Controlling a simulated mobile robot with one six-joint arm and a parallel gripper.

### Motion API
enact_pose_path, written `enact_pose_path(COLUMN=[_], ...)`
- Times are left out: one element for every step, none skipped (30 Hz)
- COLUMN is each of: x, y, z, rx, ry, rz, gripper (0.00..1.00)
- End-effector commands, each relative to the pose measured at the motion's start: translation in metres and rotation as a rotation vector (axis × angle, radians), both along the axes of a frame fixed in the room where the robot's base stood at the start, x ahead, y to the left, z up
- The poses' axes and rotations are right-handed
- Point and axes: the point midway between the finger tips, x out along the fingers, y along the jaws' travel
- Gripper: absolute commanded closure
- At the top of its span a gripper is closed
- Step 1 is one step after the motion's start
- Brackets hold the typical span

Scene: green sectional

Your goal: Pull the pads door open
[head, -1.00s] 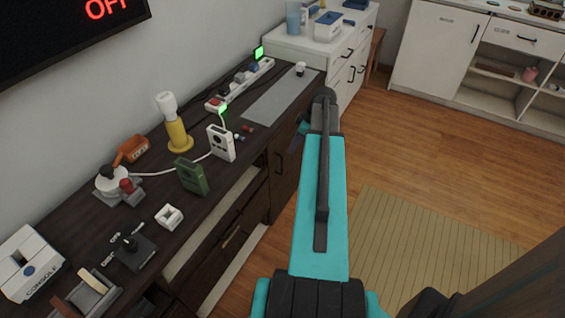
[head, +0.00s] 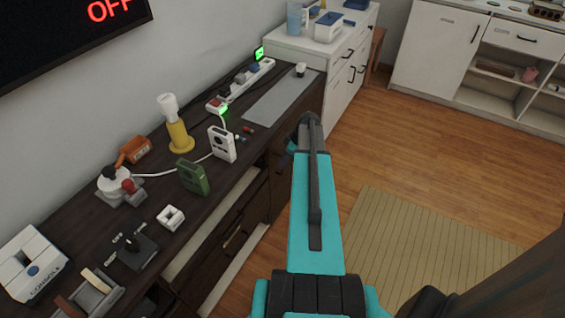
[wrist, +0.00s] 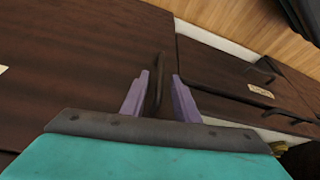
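A dark brown door (wrist: 90,60) fills the left of the wrist view, with a dark vertical bar handle (wrist: 158,82) near its right edge. My gripper (wrist: 159,88) has two purple fingers standing apart, one on each side of this handle. The door looks shut. In the head view the dark door front (head: 284,165) shows beside my arm, and the arm hides my fingers. I cannot read a label that marks it as the pads door.
To the right in the wrist view are dark drawers (wrist: 225,65) with handles and a small label (wrist: 260,90). The desk top (head: 230,135) holds several gadgets. A white cabinet (head: 340,70) stands beyond it. The wood floor to the right is clear, with a striped mat (head: 430,250).

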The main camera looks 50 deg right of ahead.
Motion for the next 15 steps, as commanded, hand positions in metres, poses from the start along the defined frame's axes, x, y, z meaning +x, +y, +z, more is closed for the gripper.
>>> enact_pose_path(x=[0.002, 0.003, 0.004, 0.004, 0.005, 0.005, 0.006, 0.006, 0.006, 0.006, 0.006, 0.006, 0.006, 0.006, 0.006], y=[0.001, 0.001, 0.001, 0.001, 0.002, 0.002, 0.002, 0.002, 0.003, 0.003, 0.003, 0.003, 0.003, 0.003, 0.003], z=[-0.005, -0.007, -0.009, -0.011, -0.012, -0.014, -0.015, -0.016, -0.016, -0.016, -0.017, -0.017, -0.017, -0.017, -0.017], rx=[0.002, 0.002, 0.001, 0.001, 0.0, 0.0, 0.0, 0.0, 0.0, 0.0, 0.0, 0.0, 0.0, 0.0, 0.0], ry=[0.001, 0.001, 0.0, 0.0, 0.0, 0.0, 0.0, 0.0, 0.0, 0.0, 0.0, 0.0, 0.0, 0.0, 0.0], rz=[0.001, 0.001, 0.0, 0.0, 0.0, 0.0, 0.0, -0.001, -0.001, -0.001, -0.001, -0.001, -0.001, -0.001, -0.001], gripper=[0.72, 0.72, 0.72, 0.72, 0.72, 0.72, 0.72, 0.72, 0.72, 0.72, 0.72, 0.72, 0.72, 0.72, 0.72])
